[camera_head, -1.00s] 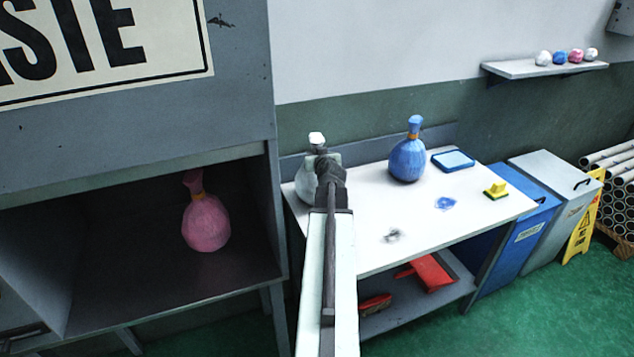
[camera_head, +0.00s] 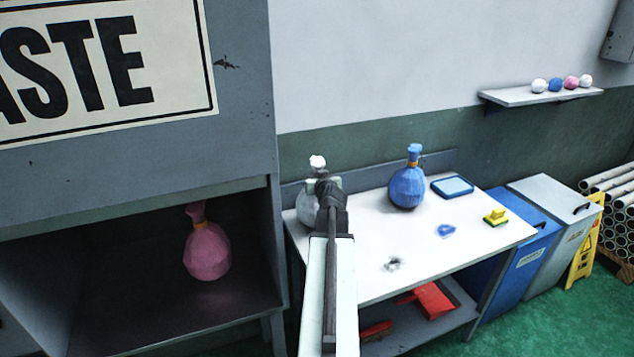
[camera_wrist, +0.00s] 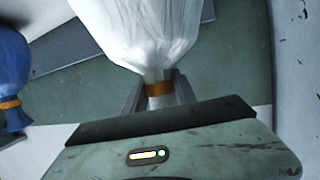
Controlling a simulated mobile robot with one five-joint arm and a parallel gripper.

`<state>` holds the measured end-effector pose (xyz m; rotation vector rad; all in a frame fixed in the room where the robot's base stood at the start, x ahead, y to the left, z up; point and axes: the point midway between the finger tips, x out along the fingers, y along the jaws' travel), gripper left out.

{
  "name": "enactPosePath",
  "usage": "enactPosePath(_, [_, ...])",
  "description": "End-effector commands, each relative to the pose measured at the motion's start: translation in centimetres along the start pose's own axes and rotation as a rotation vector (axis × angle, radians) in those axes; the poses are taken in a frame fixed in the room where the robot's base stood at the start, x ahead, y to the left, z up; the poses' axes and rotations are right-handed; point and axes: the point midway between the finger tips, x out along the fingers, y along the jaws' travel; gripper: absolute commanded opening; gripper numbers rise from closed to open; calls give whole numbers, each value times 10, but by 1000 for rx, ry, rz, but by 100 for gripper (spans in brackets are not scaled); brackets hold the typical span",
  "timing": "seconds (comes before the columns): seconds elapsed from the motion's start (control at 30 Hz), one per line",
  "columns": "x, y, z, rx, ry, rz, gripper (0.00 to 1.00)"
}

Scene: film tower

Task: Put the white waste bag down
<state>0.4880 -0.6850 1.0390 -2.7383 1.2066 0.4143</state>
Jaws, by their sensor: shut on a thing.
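The white waste bag (camera_head: 306,207) is at the left end of the white table (camera_head: 375,235), partly hidden behind my gripper (camera_head: 324,184). Its tied top shows above my gripper in the head view. In the wrist view the white bag (camera_wrist: 150,35) fills the top middle, and my gripper (camera_wrist: 160,95) is shut on its neck by the orange-brown band. I cannot tell whether the bag's bottom touches the tabletop.
A blue bag (camera_head: 407,188) stands on the table, with a blue tray (camera_head: 452,187), a yellow sponge (camera_head: 495,216) and stains nearby. A pink bag (camera_head: 207,247) sits in the grey bay at left. Blue and grey bins stand at right.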

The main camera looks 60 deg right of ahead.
Motion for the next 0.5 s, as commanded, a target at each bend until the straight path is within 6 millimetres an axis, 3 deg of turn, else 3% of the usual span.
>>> enactPosePath(0.03, [-6,0,-20,0,1,1,0])
enactPosePath(0.23, [-19,1,-62,0,1,1,0])
enactPosePath(0.37, [-24,1,-76,0,1,1,0])
enactPosePath(0.5, [-24,1,-76,1,1,2,0])
